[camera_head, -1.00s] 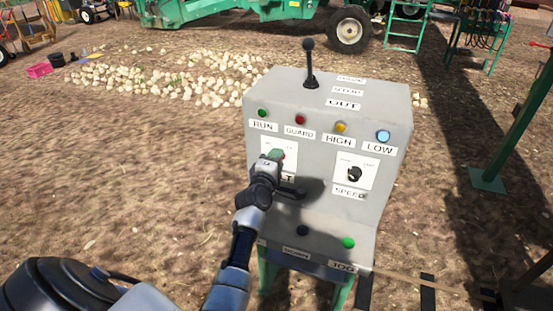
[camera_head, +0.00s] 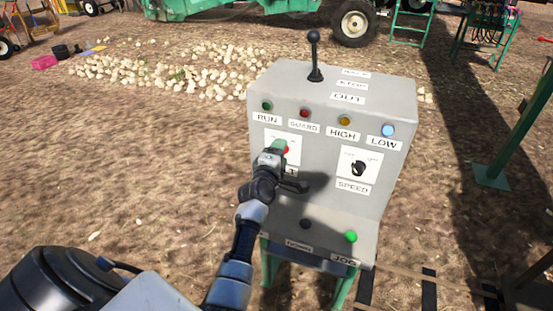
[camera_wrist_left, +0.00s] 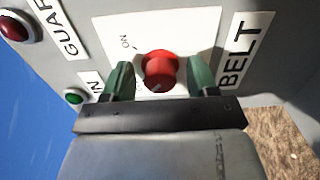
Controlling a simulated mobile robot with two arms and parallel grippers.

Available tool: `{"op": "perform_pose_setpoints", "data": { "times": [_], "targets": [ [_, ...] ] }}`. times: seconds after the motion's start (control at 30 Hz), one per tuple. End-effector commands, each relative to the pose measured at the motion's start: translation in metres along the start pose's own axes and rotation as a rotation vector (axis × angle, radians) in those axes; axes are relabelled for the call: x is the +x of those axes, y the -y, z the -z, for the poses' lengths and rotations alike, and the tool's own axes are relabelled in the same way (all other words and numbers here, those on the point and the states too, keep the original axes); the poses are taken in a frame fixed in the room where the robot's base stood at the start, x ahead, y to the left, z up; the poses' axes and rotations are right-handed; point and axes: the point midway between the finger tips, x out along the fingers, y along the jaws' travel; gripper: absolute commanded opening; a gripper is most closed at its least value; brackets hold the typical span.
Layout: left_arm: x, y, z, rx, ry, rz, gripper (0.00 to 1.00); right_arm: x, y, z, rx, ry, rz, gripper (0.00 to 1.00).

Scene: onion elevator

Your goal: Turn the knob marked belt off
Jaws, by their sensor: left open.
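The belt knob is a red round knob (camera_wrist_left: 159,70) on a white plate (camera_wrist_left: 120,38) on the grey control box (camera_head: 325,110). An "ON" mark shows on the plate, and a "BELT" label (camera_wrist_left: 245,50) is beside it. In the left wrist view my left gripper (camera_wrist_left: 160,80) is open, with one green finger on each side of the knob. I cannot tell whether the fingers touch it. My right gripper is not in view.
On the same box are a black speed knob (camera_head: 358,168), a black lever (camera_head: 315,55), a lit blue lamp (camera_head: 388,130) and a green button (camera_head: 351,237). A pile of onions (camera_head: 165,75) lies on the ground behind. Open dirt lies to the left.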

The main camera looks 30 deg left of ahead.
Motion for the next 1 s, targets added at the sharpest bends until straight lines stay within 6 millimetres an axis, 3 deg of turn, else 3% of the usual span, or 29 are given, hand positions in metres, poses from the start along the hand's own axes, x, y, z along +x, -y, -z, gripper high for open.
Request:
{"op": "perform_pose_setpoints", "data": {
  "times": [0.53, 0.7, 1.0],
  "targets": [
    [-0.093, 0.002, 0.0, -0.001, -0.002, 0.001, 0.58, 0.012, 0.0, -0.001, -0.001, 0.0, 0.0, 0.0],
    [-0.105, 0.001, 0.0, -0.001, -0.001, 0.002, 0.58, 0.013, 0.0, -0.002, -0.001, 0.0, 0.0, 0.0],
    [-0.106, 0.001, 0.0, -0.001, -0.001, 0.001, 0.58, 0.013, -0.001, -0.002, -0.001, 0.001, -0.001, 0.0]
  ]
}}
